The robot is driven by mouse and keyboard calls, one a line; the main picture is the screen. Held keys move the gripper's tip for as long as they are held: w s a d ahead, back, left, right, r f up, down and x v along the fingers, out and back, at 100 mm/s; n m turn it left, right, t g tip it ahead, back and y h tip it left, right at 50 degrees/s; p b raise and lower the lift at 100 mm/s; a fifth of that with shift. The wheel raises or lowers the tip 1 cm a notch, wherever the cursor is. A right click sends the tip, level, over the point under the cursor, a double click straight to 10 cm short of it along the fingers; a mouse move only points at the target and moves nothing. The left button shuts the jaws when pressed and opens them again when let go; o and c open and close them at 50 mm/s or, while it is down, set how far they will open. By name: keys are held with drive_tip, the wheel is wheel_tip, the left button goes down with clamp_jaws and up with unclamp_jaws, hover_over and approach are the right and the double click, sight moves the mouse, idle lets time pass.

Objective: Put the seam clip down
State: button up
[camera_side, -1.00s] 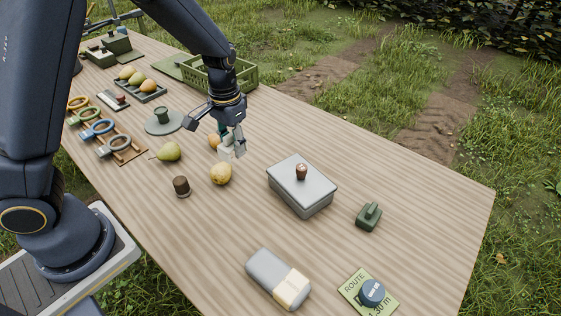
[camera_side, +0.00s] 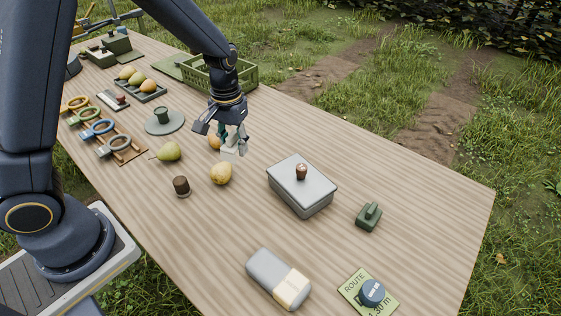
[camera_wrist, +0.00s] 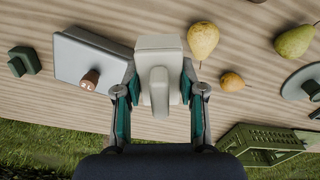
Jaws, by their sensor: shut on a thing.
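My gripper (camera_side: 230,138) is shut on a pale grey-white block with an upright grip, which I take to be the seam clip (camera_side: 231,154). In the wrist view, the clip (camera_wrist: 158,42) sits between the teal-lined fingers of my gripper (camera_wrist: 160,90), its grip toward the palm. In the side view it is near the table top, just behind the yellow pear (camera_side: 220,174); I cannot tell whether it touches the wood. My fingers hide part of it.
A grey lidded box (camera_side: 302,190) with a brown knob stands to the right, with a green handled block (camera_side: 369,217) beyond. A small orange fruit (camera_side: 214,142) and a green pear (camera_side: 169,152) lie to the left. A green crate (camera_side: 218,78) stands behind.

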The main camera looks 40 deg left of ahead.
drive_tip(key=shift+f+n, duration=0.1)
drive_tip(key=shift+n, duration=1.1)
drive_tip(key=a+f+n, duration=0.1)
drive_tip(key=a+n, duration=0.3)
drive_tip(key=n, duration=2.6)
hover_over(146, 184)
wheel_tip(146, 184, down, 6)
drive_tip(key=shift+r, duration=0.2)
wheel_tip(146, 184, down, 10)
drive_tip(key=shift+r, duration=0.2)
drive_tip(key=shift+f, duration=0.1)
